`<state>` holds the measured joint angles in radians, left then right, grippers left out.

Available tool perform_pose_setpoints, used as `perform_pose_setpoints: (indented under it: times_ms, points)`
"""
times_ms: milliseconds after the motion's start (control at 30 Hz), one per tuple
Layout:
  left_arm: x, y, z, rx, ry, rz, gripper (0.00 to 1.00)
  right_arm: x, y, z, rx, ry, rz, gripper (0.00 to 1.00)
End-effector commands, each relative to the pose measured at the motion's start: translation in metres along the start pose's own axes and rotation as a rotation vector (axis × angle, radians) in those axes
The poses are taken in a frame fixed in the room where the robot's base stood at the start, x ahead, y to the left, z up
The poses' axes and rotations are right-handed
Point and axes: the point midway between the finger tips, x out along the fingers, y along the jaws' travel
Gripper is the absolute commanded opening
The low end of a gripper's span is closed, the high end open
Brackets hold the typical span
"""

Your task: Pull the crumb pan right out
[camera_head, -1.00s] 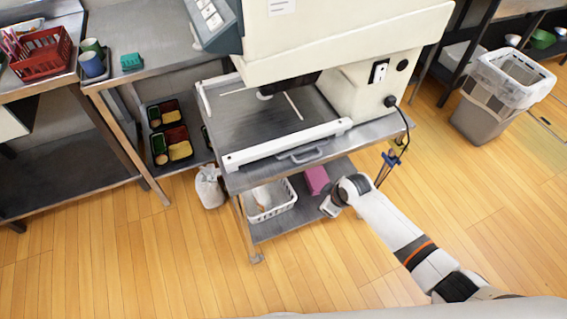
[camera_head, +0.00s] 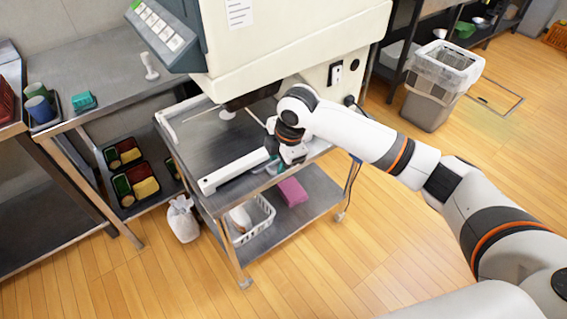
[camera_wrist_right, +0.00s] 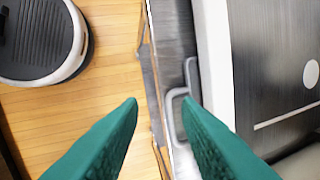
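The crumb pan's grey loop handle (camera_wrist_right: 177,122) shows in the right wrist view, on the steel front edge below the machine's white front bar (camera_head: 235,172). The pan's body is not clearly visible. In the head view my right gripper (camera_head: 271,167) is at the front of the cart and hides the handle area. In the wrist view its two green fingers (camera_wrist_right: 160,103) are apart with nothing held between them. The handle lies just beyond and beside the right-hand fingertip; I cannot tell whether they touch. My left gripper is not in view.
The large machine (camera_head: 290,40) stands on a steel cart. The cart's lower shelf (camera_head: 305,203) holds a white basket (camera_head: 252,222) and a pink box (camera_head: 292,192). A white bag (camera_head: 183,220) is left of the cart. The floor in front is clear.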

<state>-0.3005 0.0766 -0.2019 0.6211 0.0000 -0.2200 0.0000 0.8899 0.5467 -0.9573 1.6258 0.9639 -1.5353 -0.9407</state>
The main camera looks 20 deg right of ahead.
Motion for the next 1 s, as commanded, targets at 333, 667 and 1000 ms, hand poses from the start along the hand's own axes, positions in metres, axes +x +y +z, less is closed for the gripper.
perform_pose_setpoints:
  times_ms: [333,667,1000]
  points:
    - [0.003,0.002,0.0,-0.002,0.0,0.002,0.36,-0.055,-0.023,-0.035,-0.167,0.083,0.051,0.31]
    - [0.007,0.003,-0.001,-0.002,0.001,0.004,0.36,-0.009,-0.02,-0.039,-0.169,0.082,0.057,0.31]
    - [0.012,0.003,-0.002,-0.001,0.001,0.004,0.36,0.049,-0.018,-0.044,-0.17,0.081,0.054,0.31]
